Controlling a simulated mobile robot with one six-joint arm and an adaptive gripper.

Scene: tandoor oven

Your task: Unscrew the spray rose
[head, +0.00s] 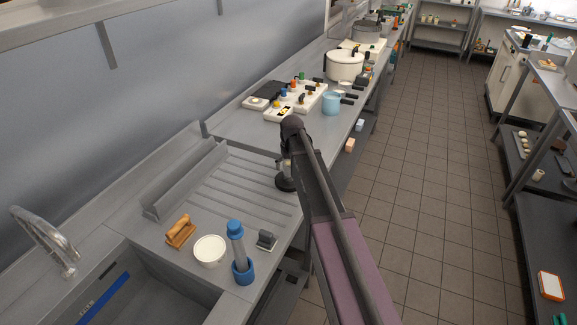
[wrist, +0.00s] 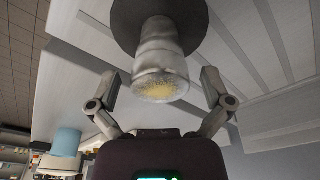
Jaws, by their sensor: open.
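The spray rose appears to be the pale, scuffed cylinder (wrist: 158,62) in the wrist view, with a speckled yellowish end facing my camera. Its far end meets a wide dark round base (wrist: 128,18). My gripper (wrist: 160,78) is open, with one finger on each side of the pale cylinder and visible gaps between. No finger clearly touches it. In the head view the dark base (head: 286,184) stands on the ribbed drainboard near its right edge, below my gripper. My wrist and arm hide most of the cylinder there.
A sink with a tap (head: 48,240) lies at the left. A wooden-handled brush (head: 180,232), a white tub (head: 209,251), a blue holder (head: 243,273) and a grey block (head: 266,240) stand on the near counter. A light-blue pot (head: 331,103) stands beyond. The floor aisle at right is clear.

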